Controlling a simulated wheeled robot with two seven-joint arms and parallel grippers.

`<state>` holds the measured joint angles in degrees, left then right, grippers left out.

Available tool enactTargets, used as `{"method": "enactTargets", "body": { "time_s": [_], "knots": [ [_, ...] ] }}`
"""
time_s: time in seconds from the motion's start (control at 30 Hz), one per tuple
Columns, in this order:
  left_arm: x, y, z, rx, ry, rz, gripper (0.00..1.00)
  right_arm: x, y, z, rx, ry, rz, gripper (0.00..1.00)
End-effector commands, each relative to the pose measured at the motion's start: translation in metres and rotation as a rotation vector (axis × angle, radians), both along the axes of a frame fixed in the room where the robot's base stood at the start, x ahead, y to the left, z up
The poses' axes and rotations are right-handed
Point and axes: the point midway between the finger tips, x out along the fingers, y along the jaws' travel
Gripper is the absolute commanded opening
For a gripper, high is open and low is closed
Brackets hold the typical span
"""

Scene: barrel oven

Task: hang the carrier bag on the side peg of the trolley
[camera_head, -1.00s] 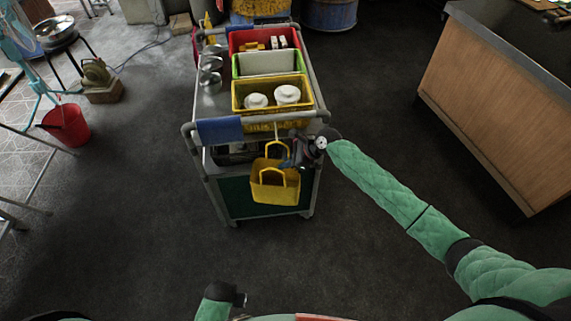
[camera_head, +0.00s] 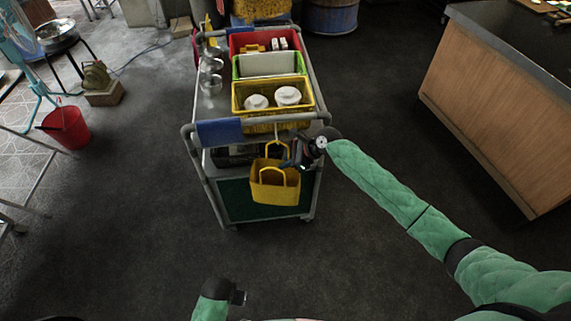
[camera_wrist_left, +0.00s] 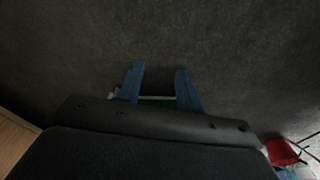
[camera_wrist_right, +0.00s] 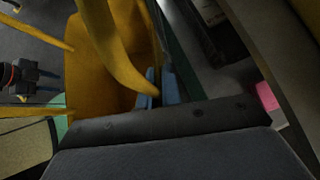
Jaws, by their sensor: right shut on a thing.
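The yellow carrier bag (camera_head: 275,190) hangs upright by its looped handles at the near end of the trolley (camera_head: 233,201). My right gripper (camera_head: 291,161) is at the bag's handles, shut on one of them. In the right wrist view a yellow handle strap (camera_wrist_right: 125,55) crosses in front of the blue fingers (camera_wrist_right: 160,88) and partly hides them. A thin pale rod (camera_head: 277,134), perhaps the peg, shows just above the handles; I cannot tell whether a handle is around it. My left gripper (camera_wrist_left: 160,85) is open and empty, above bare floor.
The trolley top carries a red bin (camera_head: 248,39), a green bin (camera_head: 238,67) and a yellow bin (camera_head: 243,104) with white jars. A wooden counter (camera_head: 490,110) stands right, a red bucket (camera_head: 67,127) left. Floor between is clear.

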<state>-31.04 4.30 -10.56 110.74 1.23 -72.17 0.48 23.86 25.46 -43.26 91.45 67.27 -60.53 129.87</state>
Motion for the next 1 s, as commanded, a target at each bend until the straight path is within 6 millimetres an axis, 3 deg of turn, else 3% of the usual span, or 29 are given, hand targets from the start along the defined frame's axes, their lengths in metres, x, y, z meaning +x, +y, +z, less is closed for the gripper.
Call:
{"method": "enactTargets", "body": {
  "time_s": [0.7,1.0],
  "knots": [
    [0.006,-0.004,0.038,-0.008,-0.012,0.001,0.36,0.007,0.001,-0.001,0.000,0.000,0.000,0.00],
    [-0.001,-0.003,0.014,-0.005,0.003,0.002,0.36,0.012,0.002,-0.004,0.000,0.001,0.001,0.00]
  ]
}}
